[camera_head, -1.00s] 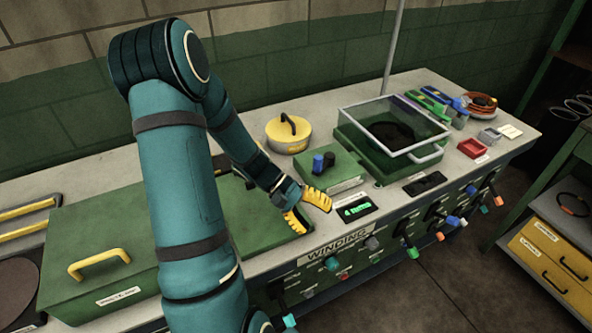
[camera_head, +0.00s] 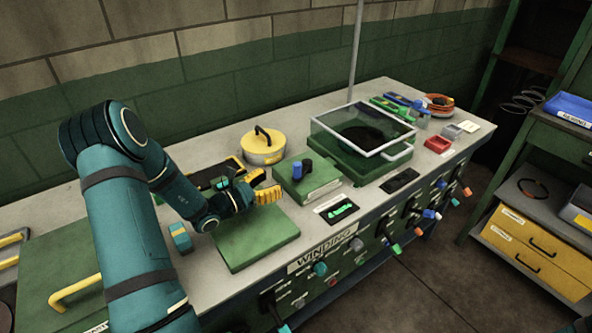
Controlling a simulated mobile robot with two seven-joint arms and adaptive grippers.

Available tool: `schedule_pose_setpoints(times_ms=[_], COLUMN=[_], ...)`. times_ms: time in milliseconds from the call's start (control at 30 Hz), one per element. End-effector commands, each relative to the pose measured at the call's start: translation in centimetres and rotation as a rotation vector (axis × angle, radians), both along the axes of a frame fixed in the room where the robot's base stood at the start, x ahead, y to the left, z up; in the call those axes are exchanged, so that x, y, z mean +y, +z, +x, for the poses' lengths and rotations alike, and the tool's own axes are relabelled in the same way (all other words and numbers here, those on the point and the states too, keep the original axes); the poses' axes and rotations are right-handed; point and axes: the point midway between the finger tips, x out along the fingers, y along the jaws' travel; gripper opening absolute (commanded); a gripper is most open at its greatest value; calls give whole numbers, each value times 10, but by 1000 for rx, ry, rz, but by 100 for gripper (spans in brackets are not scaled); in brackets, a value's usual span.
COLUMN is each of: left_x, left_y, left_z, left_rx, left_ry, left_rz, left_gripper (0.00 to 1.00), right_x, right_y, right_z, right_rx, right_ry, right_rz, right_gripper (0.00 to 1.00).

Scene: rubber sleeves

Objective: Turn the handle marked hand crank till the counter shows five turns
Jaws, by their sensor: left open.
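A green box (camera_head: 322,185) on the bench carries a blue knob (camera_head: 297,171) and a black knob (camera_head: 307,166). It looks like the hand crank, but I cannot read its label. In front of it, a dark counter display (camera_head: 335,210) shows green characters too small to read now. My left gripper (camera_head: 261,187) is open, its yellow fingertips just left of the green box, apart from the knobs. Nothing shows between the fingers. My right gripper is not in view.
A green slab (camera_head: 258,238) lies in front of my left gripper. A yellow-lidded pot (camera_head: 263,147) stands behind. A glass-covered green box (camera_head: 360,150) stands right of the crank box. Knobs and levers line the bench front below the WINDING label (camera_head: 323,257).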

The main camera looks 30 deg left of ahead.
Motion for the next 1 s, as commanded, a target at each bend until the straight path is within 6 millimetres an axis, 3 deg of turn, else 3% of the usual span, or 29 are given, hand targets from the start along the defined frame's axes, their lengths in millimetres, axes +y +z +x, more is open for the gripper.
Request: schedule_pose_setpoints(times_ms=[300, 500, 967, 1000], left_x=[-22, -31, -34, -34], left_y=[-1, 0, 0, 0], left_z=[59, 84, 95, 95], left_rx=[-2, -2, -1, -1], left_ry=[-4, -3, -1, -1], left_rz=[2, 2, 2, 2], left_gripper=[59, 59, 59, 51], right_x=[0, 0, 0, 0], right_y=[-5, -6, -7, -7], right_z=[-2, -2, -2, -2], right_rx=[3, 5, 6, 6], right_ry=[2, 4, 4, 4], right_rz=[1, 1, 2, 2], right_gripper=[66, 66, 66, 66])
